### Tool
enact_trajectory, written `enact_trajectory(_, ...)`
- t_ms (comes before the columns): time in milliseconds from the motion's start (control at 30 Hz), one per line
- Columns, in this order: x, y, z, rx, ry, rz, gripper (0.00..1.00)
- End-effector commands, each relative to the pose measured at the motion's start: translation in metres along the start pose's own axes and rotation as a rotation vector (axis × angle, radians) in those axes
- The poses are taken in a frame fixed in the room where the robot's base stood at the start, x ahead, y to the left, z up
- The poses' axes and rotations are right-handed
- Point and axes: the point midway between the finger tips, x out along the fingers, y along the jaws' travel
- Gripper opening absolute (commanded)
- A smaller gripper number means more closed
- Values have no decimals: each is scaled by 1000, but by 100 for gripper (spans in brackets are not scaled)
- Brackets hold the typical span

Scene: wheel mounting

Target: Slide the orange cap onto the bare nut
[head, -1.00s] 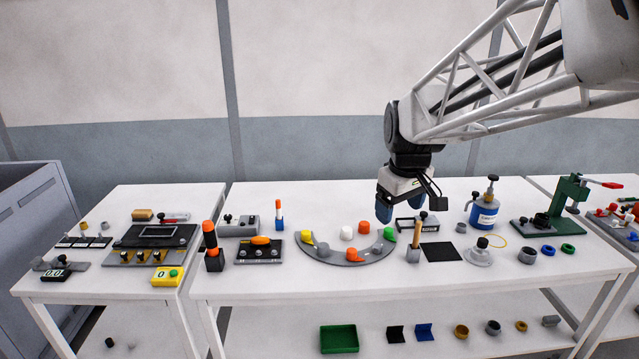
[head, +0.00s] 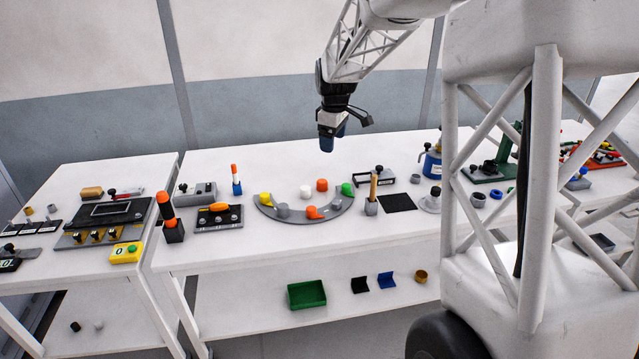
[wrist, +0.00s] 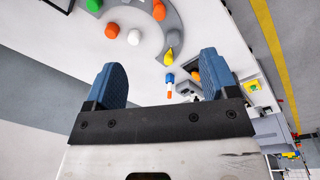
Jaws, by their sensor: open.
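A curved grey rack (head: 298,217) lies on the middle table. It bears a yellow cap (head: 265,199) at its left end, an orange cap (head: 313,212) near its front and a green cap (head: 347,189) at its right end. A grey nut (head: 283,211) without a coloured cap shows between yellow and orange. A loose orange cap (head: 321,185) stands on the table inside the curve beside a white cap (head: 306,191); it also shows in the wrist view (wrist: 111,30). My gripper (head: 332,143) is open and empty, high above the table behind the caps; its blue fingers (wrist: 162,72) are spread.
A wooden-handled tool in a grey block (head: 371,205) stands right of the rack. A black panel with an orange knob (head: 218,217) and an orange-and-black post (head: 170,217) stand left. White tabletop is clear behind the caps.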

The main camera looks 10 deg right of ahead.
Motion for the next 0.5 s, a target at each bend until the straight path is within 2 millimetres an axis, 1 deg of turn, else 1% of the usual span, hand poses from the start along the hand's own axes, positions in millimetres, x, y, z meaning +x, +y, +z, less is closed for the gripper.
enact_trajectory(33, 9, 10, -6, -21, -3, -4, 80)
enact_trajectory(100, 19, 23, -14, -53, -5, -8, 80)
enact_trajectory(267, 44, 51, -31, -125, -10, -18, 80)
enact_trajectory(500, 86, 92, -55, -236, -16, -33, 80)
